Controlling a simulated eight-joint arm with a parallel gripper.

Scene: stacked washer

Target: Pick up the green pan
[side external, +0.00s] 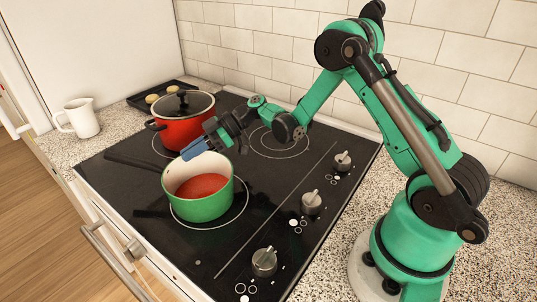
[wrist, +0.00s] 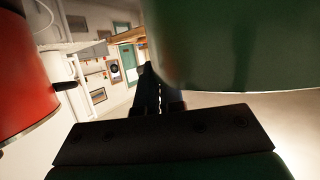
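The green pan (side external: 207,205) sits on the front part of the black cooktop, upright, with red sauce (side external: 201,188) inside. Its dark handle (side external: 133,161) points left in the side view. The pan also fills the upper right of the wrist view (wrist: 235,50). My gripper (side external: 193,150) is at the pan's far rim, near the handle side, with blue on its fingertips. Its dark fingers (wrist: 165,95) point toward the scene beside the pan in the wrist view. I cannot tell the finger gap or whether they touch the pan.
A red pot (side external: 185,126) with a glass lid stands just behind, close to my gripper; it shows at the left of the wrist view (wrist: 22,75). A white pitcher (side external: 78,118) and a dark tray (side external: 148,98) are at left. Knobs (side external: 312,202) line the cooktop's right side.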

